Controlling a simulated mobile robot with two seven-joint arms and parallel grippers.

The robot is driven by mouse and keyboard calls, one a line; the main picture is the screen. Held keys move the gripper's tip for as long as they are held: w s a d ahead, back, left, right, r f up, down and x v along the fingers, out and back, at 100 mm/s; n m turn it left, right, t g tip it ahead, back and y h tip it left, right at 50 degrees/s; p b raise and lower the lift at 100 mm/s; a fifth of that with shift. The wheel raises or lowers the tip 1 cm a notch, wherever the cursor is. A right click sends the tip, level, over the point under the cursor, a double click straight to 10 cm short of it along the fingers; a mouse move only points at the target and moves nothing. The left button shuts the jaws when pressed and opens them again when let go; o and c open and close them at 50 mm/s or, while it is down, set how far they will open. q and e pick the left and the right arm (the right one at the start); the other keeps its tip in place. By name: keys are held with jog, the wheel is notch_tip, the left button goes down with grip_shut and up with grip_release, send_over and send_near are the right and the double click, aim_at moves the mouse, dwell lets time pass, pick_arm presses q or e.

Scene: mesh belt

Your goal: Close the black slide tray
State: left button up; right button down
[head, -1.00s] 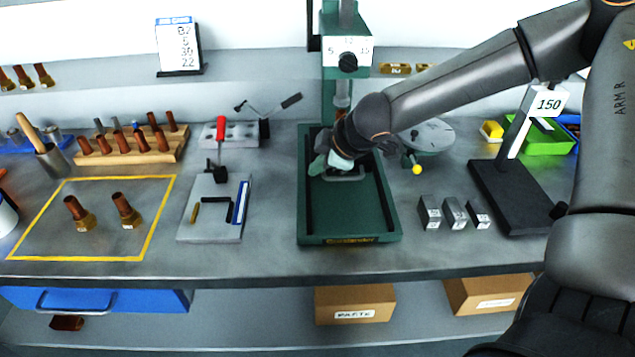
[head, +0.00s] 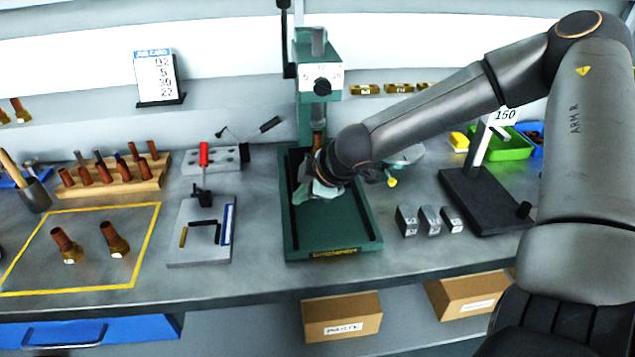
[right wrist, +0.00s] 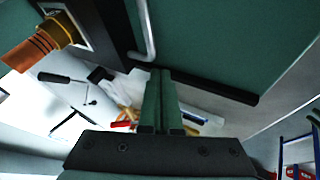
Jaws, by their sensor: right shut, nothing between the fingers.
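The black slide tray (right wrist: 88,12) shows in the right wrist view as a dark plate, with a brown and brass piece (right wrist: 50,38) in its square seat. Its bent metal handle (right wrist: 147,30) lies just beyond my fingertips. In the head view the handle is hidden behind my right gripper (head: 316,191). That gripper is low over the green press base (head: 325,236). In the wrist view its two green fingers (right wrist: 162,88) are together and empty, close to the handle; I cannot tell whether they touch it. My left gripper is out of view.
The green press column (head: 304,110) stands behind the gripper. Three metal blocks (head: 430,220) and a black stand (head: 485,200) are to the right. A grey plate with small tools (head: 190,250) lies to the left. The front of the base is clear.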

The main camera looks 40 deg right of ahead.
jog(key=shift+s+a, duration=0.15)
jog(key=shift+s, duration=0.15)
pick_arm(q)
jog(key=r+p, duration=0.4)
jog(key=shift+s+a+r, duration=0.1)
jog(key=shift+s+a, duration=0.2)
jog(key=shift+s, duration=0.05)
pick_arm(e)
jog(key=v, duration=1)
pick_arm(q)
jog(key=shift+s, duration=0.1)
pick_arm(e)
jog(key=shift+s+a+f, duration=0.1)
